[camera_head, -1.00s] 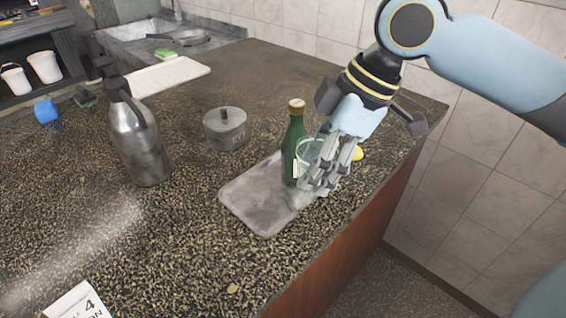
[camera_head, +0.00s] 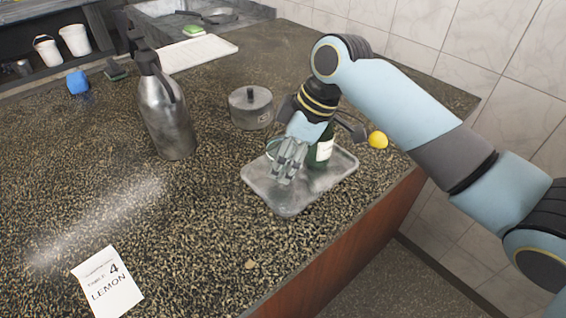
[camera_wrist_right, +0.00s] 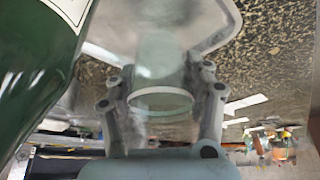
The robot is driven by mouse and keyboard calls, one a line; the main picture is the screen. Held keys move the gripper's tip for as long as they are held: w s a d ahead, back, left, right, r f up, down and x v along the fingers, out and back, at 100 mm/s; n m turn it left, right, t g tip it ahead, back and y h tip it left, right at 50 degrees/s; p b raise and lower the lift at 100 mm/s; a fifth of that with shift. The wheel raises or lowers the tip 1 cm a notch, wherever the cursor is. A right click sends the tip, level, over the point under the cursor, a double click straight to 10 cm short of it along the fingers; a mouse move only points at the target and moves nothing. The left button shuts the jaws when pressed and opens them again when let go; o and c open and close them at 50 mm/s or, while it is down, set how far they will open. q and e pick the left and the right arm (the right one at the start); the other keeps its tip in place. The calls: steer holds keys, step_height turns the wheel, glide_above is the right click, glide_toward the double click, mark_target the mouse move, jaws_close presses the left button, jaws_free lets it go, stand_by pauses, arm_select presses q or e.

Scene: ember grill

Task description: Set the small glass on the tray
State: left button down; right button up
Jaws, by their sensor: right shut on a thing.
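My right gripper (camera_head: 287,172) is shut on the small clear glass (camera_head: 272,148), over the left part of the grey tray (camera_head: 289,208). In the right wrist view the glass (camera_wrist_right: 160,74) stands between the two fingers (camera_wrist_right: 162,95), its round rim towards the camera. I cannot tell whether its base touches the tray. A green bottle (camera_head: 324,151) with a pale label stands upright on the tray, just right of the gripper and partly behind my arm. It fills the left of the right wrist view (camera_wrist_right: 35,75). My left gripper is not in view.
A yellow lemon (camera_head: 378,140) lies right of the tray. A lidded metal pot (camera_head: 250,108) stands behind it, and a steel flask (camera_head: 165,115) to the left. A card reading "4 LEMON" (camera_head: 108,283) lies at the front left. The counter left of the tray is clear.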

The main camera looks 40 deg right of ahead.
steer(key=shift+f, duration=1)
steer(key=shift+f, duration=0.15)
steer(key=o, duration=1.3)
steer(key=v, duration=1.2)
steer(key=shift+s, duration=0.1)
